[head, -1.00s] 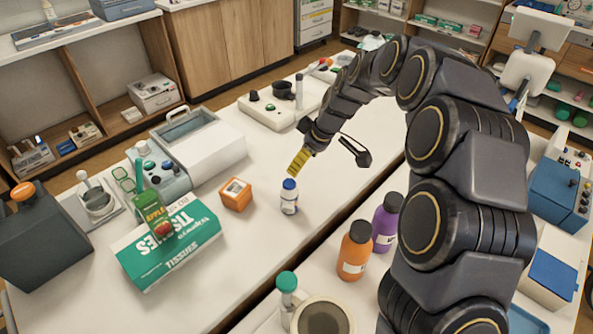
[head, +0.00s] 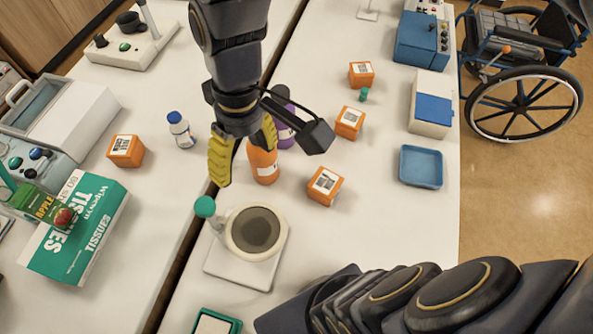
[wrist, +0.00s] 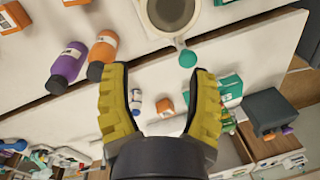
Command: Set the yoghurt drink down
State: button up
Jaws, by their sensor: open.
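A small white bottle with a blue cap (head: 181,131), which looks like the yoghurt drink, stands upright on the left table (head: 165,185). It is beside an orange box and apart from my gripper. In the wrist view the small bottle (wrist: 135,105) shows between my fingers, well beyond them. My gripper (head: 244,166) is open, its yellow fingers apart with nothing held. It hangs to the right of the bottle, near the gap between the tables, and partly covers an orange bottle. The open fingers also show in the wrist view (wrist: 160,72).
Close to my gripper stand the orange bottle (head: 263,168), a purple bottle (head: 284,136) and a round-topped scale-like device (head: 270,258) with a green-capped item beside it. An orange box (head: 126,151) and tissue box (head: 95,228) lie left. A blue tray (head: 421,182) is at right.

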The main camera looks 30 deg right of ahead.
jog(key=s+d+m+g+h, duration=0.1)
jog(key=s+d+m, duration=0.2)
jog(key=s, duration=0.7)
jog(key=shift+s+f+m, duration=0.2)
jog(key=shift+f+m, duration=0.2)
jog(key=shift+m, duration=0.1)
